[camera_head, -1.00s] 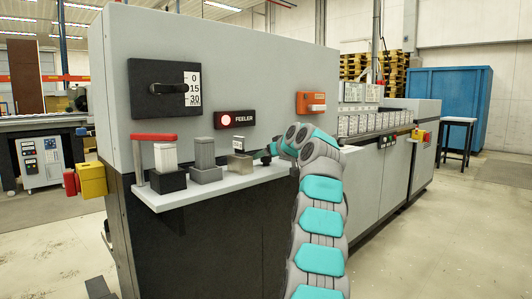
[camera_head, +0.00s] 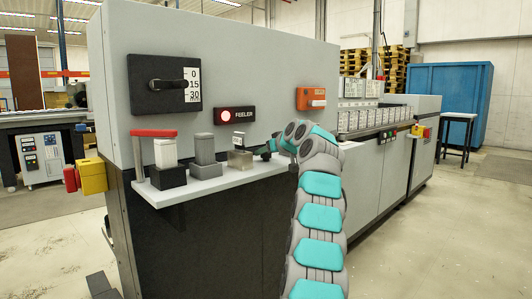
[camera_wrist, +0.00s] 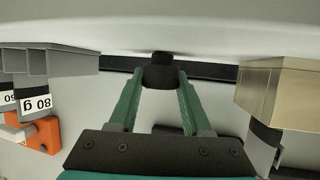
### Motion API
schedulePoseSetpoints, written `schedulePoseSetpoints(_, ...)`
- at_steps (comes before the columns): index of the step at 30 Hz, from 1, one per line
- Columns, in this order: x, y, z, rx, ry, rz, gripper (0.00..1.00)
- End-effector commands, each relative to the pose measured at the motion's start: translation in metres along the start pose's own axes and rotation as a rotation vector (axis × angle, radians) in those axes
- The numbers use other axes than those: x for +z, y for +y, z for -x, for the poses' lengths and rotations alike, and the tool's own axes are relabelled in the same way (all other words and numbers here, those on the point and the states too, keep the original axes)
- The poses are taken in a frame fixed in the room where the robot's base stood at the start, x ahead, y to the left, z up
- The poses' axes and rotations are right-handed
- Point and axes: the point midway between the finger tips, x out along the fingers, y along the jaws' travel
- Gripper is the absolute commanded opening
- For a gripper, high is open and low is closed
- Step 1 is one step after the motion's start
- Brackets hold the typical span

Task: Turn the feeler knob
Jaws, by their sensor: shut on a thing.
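My gripper (camera_wrist: 160,85) has two green fingers in the wrist view, closed on a small dark knob (camera_wrist: 160,72). The knob sits between the fingertips against a dark strip. In the head view my gripper (camera_head: 266,151) is small and partly hidden by my own wrist, at the right end of the machine's shelf. The knob's turn angle cannot be read. A black FEELER plate (camera_head: 235,115) with a lit red lamp is on the grey panel, above and left of my gripper.
The shelf (camera_head: 215,183) holds several blocks; a metal block (camera_head: 240,160) stands just left of my gripper, and a brass-coloured block (camera_wrist: 270,92) shows close by in the wrist view. A black dial (camera_head: 163,83) with a 0-15-30 scale and an orange switch (camera_head: 310,98) are on the panel.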

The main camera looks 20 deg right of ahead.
Motion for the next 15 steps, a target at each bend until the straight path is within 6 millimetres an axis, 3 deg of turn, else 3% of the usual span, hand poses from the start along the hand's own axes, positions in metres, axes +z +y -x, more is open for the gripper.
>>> schedulePoseSetpoints(3,-0.0001,-0.0001,0.0001,0.0,0.0,0.0,0.0)
schedulePoseSetpoints(15,0.0027,-0.0018,-0.0011,0.113,-0.001,-0.047,0.0)
